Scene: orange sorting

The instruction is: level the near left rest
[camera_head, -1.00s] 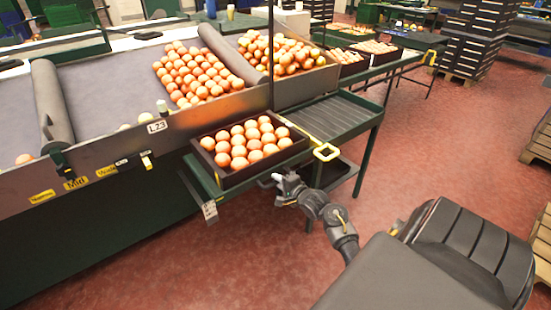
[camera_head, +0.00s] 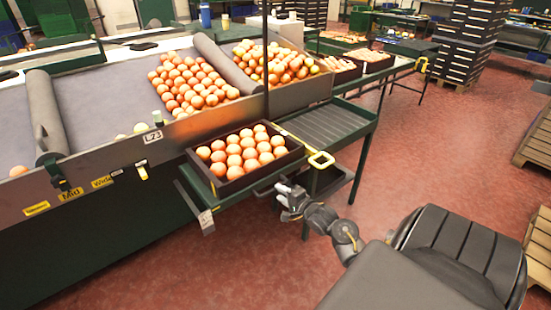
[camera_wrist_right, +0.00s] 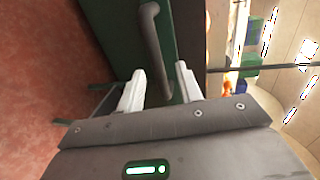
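The near left rest is a green stand (camera_head: 203,197) at the front of the sorting table. It bears a dark crate (camera_head: 236,186) of oranges (camera_head: 240,150). I cannot tell its exact tilt. A dark curved handle (camera_wrist_right: 150,40) on a green panel shows in the right wrist view. My right gripper (camera_head: 287,190) is just right of the crate's near corner, below its rim. In the right wrist view its two pale fingers (camera_wrist_right: 158,84) are apart, and the handle's end lies between them in the picture. I cannot tell whether they touch it. My left gripper is not in view.
The sorting table (camera_head: 100,100) with loose oranges fills the left. Stacked dark crates (camera_head: 465,45) stand far back. Red floor (camera_head: 430,150) is open on the right.

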